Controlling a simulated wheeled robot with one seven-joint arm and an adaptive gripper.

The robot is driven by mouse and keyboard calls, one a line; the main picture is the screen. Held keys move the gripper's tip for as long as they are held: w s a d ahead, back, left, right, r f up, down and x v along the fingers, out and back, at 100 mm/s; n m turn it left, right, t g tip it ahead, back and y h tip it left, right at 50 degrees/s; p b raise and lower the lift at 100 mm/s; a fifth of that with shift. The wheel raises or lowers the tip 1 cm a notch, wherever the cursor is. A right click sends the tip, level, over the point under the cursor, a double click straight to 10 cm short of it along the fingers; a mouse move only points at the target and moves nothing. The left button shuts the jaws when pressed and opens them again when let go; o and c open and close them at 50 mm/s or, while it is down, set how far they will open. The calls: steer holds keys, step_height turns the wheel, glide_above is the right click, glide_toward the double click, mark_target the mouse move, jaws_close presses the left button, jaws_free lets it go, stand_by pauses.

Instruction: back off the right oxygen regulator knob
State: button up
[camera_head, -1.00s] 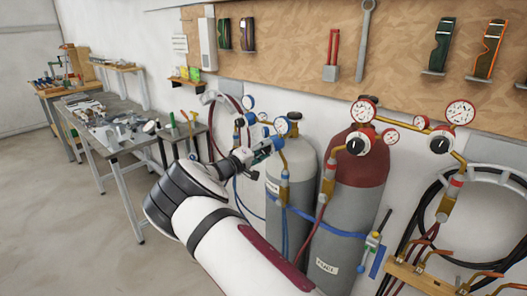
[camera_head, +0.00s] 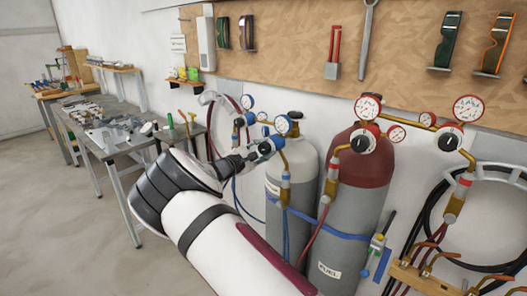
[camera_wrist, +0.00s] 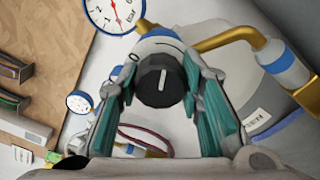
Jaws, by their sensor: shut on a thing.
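The right oxygen regulator knob (camera_wrist: 158,82) is black with a white pointer line, in front of a white dial face with a blue rim (camera_wrist: 160,36). In the wrist view the pointer stands nearly upright. My gripper (camera_wrist: 165,70) is shut on the knob, with a teal-padded finger against each side. In the head view my gripper (camera_head: 254,156) is at the blue-marked regulator beside the grey cylinder (camera_head: 296,165), and the knob is mostly hidden. A blue-rimmed gauge (camera_head: 282,124) is just above it; a gauge (camera_wrist: 116,12) also shows at the top of the wrist view.
A brass pipe (camera_wrist: 225,40) runs close to the right finger. The red-topped cylinder (camera_head: 362,175) and its red-rimmed gauges (camera_head: 368,106) stand to the right. A second blue-marked knob (camera_head: 238,122) is to the left. A metal workbench (camera_head: 105,145) stands farther left; the floor before it is clear.

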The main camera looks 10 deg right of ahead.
steer(key=n+b, duration=0.1)
steer(key=n, duration=0.4)
steer(key=shift+a+f+n, duration=0.1)
steer(key=shift+n, duration=0.2)
steer(key=n+b, duration=0.1)
steer(key=n, duration=0.4)
steer(key=shift+n, duration=0.3)
steer(key=o, duration=1.2)
steer(key=v, duration=1.2)
